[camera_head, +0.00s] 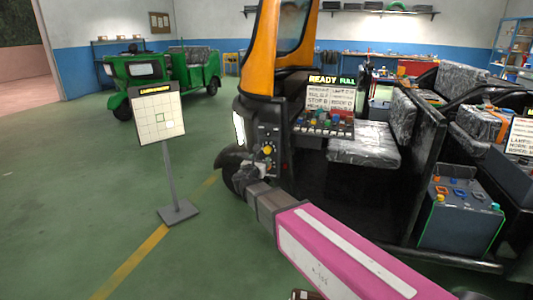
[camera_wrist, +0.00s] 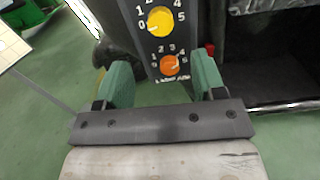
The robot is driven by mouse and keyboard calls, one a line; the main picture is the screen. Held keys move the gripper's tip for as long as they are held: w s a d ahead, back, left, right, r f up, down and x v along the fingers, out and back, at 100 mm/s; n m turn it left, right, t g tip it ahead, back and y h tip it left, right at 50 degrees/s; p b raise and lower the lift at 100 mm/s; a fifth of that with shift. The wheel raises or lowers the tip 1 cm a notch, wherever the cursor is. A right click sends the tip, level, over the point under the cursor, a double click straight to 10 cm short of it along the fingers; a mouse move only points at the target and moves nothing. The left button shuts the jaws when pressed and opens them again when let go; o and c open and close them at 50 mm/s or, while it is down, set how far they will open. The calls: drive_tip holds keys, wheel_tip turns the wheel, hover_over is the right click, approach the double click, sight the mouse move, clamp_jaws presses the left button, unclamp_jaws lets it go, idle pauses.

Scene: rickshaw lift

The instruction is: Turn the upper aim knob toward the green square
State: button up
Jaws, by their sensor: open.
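The upper aim knob (camera_wrist: 160,20) is round and yellow, on a dark panel with white numbers around it. In the head view this yellow knob (camera_head: 267,150) is on the front of the orange and black rickshaw. An orange knob (camera_wrist: 170,66) sits just below it. My gripper (camera_wrist: 162,72) is open, its two green fingers apart and empty. They flank the orange knob's level, below the yellow knob, with no contact visible. The green square (camera_head: 161,120) is a small outline on the white grid board, with a bright patch beside it.
The grid board (camera_head: 145,105) stands on a grey post left of the rickshaw (camera_head: 262,60). A sign reads READY FULL (camera_head: 332,79) above a button panel (camera_head: 325,123). A green rickshaw (camera_head: 190,70) is parked behind. The green floor at left is open.

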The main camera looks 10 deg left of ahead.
sight(267, 151)
drive_tip(key=w, duration=0.9)
drive_tip(key=shift+w+d, duration=0.1)
drive_tip(key=shift+d, duration=0.25)
drive_tip(key=c, duration=0.9)
